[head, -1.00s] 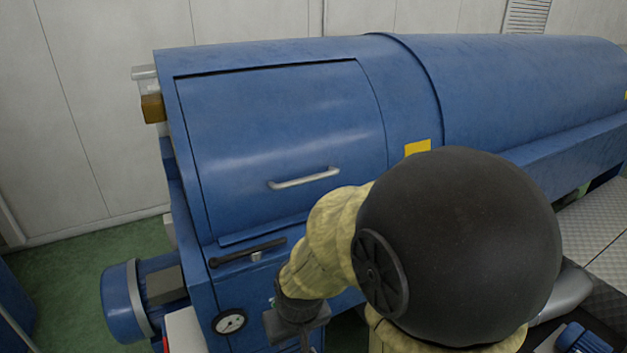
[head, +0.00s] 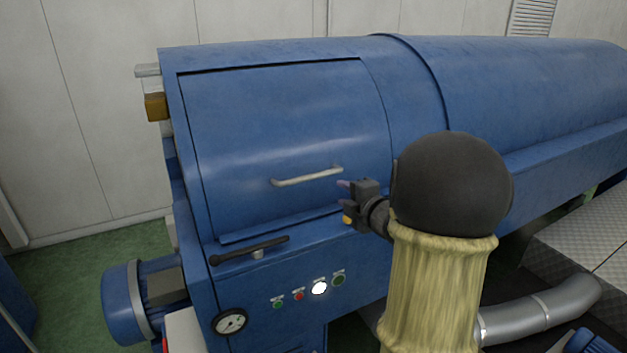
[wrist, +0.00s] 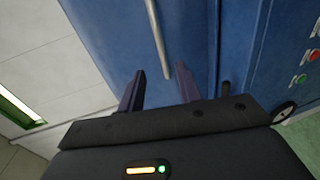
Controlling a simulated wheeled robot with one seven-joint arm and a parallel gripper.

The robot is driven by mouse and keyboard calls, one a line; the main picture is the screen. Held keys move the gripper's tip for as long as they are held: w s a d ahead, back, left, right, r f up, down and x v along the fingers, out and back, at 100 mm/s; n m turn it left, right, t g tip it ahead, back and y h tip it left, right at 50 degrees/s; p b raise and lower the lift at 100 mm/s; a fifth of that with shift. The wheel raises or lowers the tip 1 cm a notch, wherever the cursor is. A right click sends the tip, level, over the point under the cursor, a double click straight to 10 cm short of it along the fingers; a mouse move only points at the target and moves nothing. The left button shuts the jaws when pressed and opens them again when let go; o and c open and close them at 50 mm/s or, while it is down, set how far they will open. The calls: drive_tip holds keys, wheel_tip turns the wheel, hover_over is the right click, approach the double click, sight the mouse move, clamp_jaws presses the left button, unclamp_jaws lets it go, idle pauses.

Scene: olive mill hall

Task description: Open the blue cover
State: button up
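The blue cover (head: 270,130) is a curved panel on the front of a large blue machine, and it lies closed against the body. A pale bar handle (head: 306,176) runs across its lower part; it also shows in the wrist view (wrist: 158,38), ahead of the fingers. My gripper (head: 346,200) is just right of and below the handle's right end, apart from it. In the wrist view my gripper (wrist: 160,85) has its two dark fingers spread with nothing between them.
A black lever (head: 249,250) sits below the cover's lower left edge. Below it are a round gauge (head: 230,322) and several buttons, one lit white (head: 319,288). A blue motor (head: 145,298) stands at left. A metal pipe (head: 540,308) lies at lower right.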

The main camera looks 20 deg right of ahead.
sight(315, 177)
idle(0.3)
drive_tip(key=p+x, duration=0.7)
drive_tip(key=x, duration=1)
drive_tip(key=shift+w, duration=0.35)
clamp_jaws()
